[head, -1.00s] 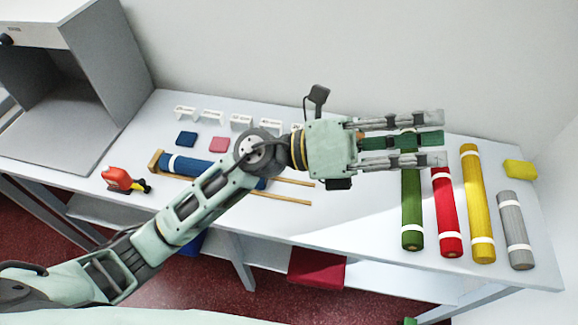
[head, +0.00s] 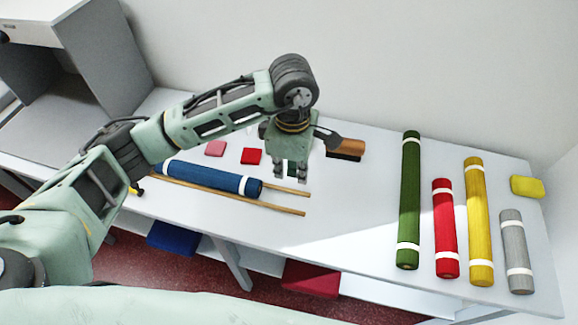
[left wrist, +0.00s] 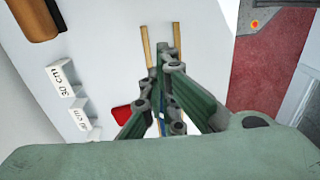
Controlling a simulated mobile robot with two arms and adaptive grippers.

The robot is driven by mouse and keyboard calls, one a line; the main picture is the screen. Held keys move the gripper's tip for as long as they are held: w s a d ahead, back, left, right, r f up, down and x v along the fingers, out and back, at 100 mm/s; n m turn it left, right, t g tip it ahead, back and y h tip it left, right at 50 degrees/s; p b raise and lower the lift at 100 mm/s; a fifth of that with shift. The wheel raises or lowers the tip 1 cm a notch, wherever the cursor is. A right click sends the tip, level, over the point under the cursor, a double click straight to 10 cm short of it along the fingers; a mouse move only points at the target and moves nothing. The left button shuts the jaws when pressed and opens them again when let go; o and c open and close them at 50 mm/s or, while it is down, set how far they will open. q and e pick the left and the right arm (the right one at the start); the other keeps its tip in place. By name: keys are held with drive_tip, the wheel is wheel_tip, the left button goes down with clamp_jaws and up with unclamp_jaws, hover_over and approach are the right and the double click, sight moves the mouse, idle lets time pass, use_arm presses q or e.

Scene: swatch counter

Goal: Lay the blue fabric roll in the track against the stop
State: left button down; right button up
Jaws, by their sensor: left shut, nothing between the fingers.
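The blue fabric roll (head: 215,178), with white bands near its ends, lies lengthwise between the two wooden rails of the track (head: 270,206) in the head view. The track's left end and its stop are hidden behind my left arm. My left gripper (head: 292,176) is shut and empty, pointing down above the table just beyond the track's right part, apart from the roll. In the left wrist view the fingers (left wrist: 165,115) cover most of the roll; the rails (left wrist: 148,45) show past them. My right gripper is not in view.
Green (head: 409,200), red (head: 445,228), yellow (head: 480,222) and grey (head: 516,250) rolls lie at the right. A brush (head: 347,147) lies behind the gripper. Swatches (head: 251,156) lie behind the track. Table between track and green roll is clear.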

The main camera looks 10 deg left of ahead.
sight(246, 185)
use_arm(q)
wheel_tip(246, 185, down, 7)
drive_tip(key=shift+f+p, duration=0.15)
drive_tip(key=shift+p, duration=0.95)
drive_tip(key=a+p, duration=0.1)
drive_tip(key=a, duration=0.1)
drive_tip(key=shift+a+p, duration=0.3)
drive_tip(key=shift+a, duration=0.75)
drive_tip(key=shift+w, duration=0.1)
drive_tip(key=shift+d, duration=0.1)
